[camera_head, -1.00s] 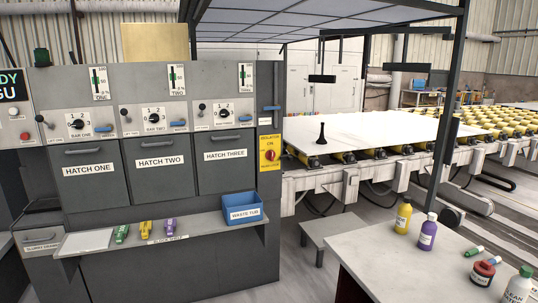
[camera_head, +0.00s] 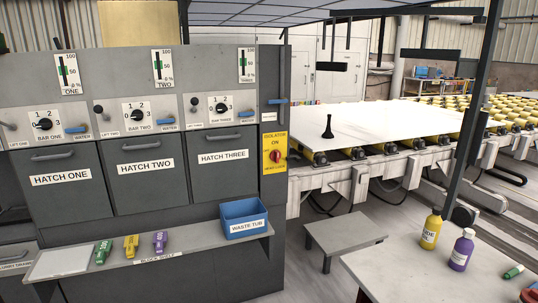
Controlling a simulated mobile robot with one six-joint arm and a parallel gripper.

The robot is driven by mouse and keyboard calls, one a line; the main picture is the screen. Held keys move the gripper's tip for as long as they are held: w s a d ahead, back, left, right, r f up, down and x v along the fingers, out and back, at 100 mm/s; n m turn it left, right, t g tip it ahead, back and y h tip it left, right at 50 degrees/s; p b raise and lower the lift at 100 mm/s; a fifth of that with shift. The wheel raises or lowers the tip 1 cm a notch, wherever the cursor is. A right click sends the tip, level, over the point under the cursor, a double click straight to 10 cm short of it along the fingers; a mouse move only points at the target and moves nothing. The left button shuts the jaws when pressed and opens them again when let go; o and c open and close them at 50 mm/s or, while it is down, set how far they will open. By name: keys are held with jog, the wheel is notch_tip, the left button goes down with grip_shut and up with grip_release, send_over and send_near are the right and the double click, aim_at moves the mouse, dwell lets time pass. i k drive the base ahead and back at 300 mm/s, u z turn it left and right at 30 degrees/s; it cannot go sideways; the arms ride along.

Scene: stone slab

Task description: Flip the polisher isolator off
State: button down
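The isolator (camera_head: 275,153) is a yellow panel with a red rotary knob (camera_head: 276,156). It is on the right edge of the grey polisher cabinet (camera_head: 240,270), just right of hatch three (camera_head: 223,163). The label reads "ISOLATOR" and "ON" at the top, with smaller, hard to read words at the bottom. The knob's exact angle is too small to tell. A blue lever (camera_head: 277,102) sits above the panel. My gripper is not in view.
A shelf (camera_head: 190,255) juts out below the hatches, holding a blue waste tub (camera_head: 243,218) and several coloured blocks. A low grey stool (camera_head: 345,232) and a table (camera_head: 420,275) with bottles stand at the right. Floor shows between cabinet and table.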

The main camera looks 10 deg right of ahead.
aim_at(275, 155)
jog(key=i, duration=0.9)
jog(key=z, duration=1)
jog(key=k, duration=0.15)
jog(key=u, duration=2.9)
jog(key=i, duration=0.6)
jog(key=u, duration=0.1)
